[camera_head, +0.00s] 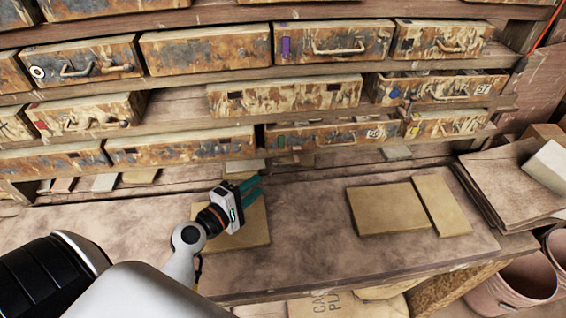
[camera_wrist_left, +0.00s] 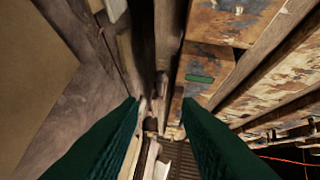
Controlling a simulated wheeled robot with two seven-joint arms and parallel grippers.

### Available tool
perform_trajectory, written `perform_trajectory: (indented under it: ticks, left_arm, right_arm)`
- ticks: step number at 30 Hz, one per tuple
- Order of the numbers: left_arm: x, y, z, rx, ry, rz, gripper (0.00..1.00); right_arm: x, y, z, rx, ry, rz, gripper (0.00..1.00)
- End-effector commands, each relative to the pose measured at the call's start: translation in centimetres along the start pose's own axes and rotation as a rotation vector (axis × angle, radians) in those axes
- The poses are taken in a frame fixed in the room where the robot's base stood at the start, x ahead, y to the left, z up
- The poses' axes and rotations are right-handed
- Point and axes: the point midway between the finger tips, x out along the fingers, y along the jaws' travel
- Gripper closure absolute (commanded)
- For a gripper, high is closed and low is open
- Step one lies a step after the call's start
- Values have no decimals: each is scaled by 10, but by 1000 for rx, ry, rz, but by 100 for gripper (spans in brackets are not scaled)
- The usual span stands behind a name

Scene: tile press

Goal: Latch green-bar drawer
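The green-bar drawer (camera_head: 345,135) is in the lowest row of the rack, right of centre in the head view. It has a rusty, patchy front with a small green bar at its left end. A dark strip shows along its top, so it seems to stand slightly out. In the left wrist view the green-bar drawer (camera_wrist_left: 205,62) is ahead and right of the fingers. My left gripper (camera_head: 256,187) has teal fingers and is above the bench, left of and nearer than the drawer. Its fingers (camera_wrist_left: 160,103) are apart with nothing held. My right gripper is not in view.
A tan tile (camera_head: 240,238) lies on the bench under my left gripper. Two more tan tiles (camera_head: 380,210) lie to the right. A drawer above (camera_head: 437,88) stands open. A stack of boards (camera_head: 510,190) is at the right. The bench between the tiles is clear.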

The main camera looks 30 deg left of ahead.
Motion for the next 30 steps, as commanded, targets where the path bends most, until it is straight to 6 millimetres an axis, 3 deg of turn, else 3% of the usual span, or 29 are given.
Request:
perform_trajectory:
  ticks: [8, 15, 19, 28, 30]
  left_arm:
    - [57, -4, -2, 2, 3, -2, 69]
    - [93, -2, -2, 4, 4, 1, 69]
    - [102, -1, -2, 6, 4, 2, 69]
    - [105, 0, -2, 6, 4, 2, 69]
    - [104, 0, -2, 6, 4, 2, 77]
  right_arm:
    - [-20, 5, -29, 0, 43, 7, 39]
    - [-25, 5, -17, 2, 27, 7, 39]
    - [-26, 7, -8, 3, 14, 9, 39]
    - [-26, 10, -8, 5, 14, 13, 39]
    - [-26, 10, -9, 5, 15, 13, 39]
